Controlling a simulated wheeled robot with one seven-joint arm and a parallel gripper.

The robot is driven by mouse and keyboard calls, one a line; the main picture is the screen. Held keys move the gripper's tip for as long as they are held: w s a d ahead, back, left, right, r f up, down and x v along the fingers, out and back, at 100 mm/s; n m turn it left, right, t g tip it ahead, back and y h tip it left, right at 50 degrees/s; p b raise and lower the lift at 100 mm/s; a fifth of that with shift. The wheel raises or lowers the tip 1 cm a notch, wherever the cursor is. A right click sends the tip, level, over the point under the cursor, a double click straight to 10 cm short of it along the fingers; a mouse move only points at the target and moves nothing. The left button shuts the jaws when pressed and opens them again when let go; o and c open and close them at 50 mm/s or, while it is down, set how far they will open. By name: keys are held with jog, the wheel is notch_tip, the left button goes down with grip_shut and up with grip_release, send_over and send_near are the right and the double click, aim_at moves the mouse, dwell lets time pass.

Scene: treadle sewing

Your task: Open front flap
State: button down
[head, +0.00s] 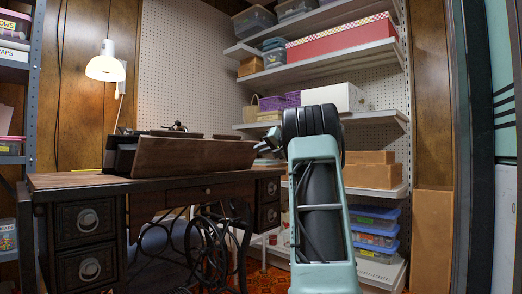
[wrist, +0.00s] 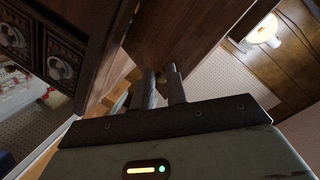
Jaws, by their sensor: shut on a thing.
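The front flap (head: 190,157) is a long brown wooden panel. It stands tilted along the front of the dark sewing table's top (head: 75,181). In the wrist view the flap (wrist: 190,35) rises just beyond the fingers. My gripper (wrist: 160,78) is shut on the flap's edge, with its two grey fingers close together. The exact contact is partly hidden by the fingers. In the head view my arm reaches to the flap's right end, and the fingertips are hard to make out there. The sewing machine behind the flap is mostly hidden.
Carved drawers (head: 88,216) flank the table, with an iron treadle wheel (head: 207,248) below. A lit lamp (head: 105,68) stands behind at left. Shelves with boxes (head: 340,30) fill the right back wall. A cardboard panel (head: 433,240) leans at right.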

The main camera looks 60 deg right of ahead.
jog(key=shift+d+f, duration=0.2)
jog(key=shift+f, duration=0.4)
jog(key=shift+d+f, duration=0.15)
jog(key=shift+f, duration=0.4)
jog(key=c, duration=1.4)
grip_release()
jog(key=shift+w, duration=0.1)
jog(key=shift+r, duration=0.4)
jog(key=p+v, duration=0.6)
jog(key=v, duration=1.1)
jog(key=shift+r, duration=0.15)
jog(key=shift+a, duration=0.1)
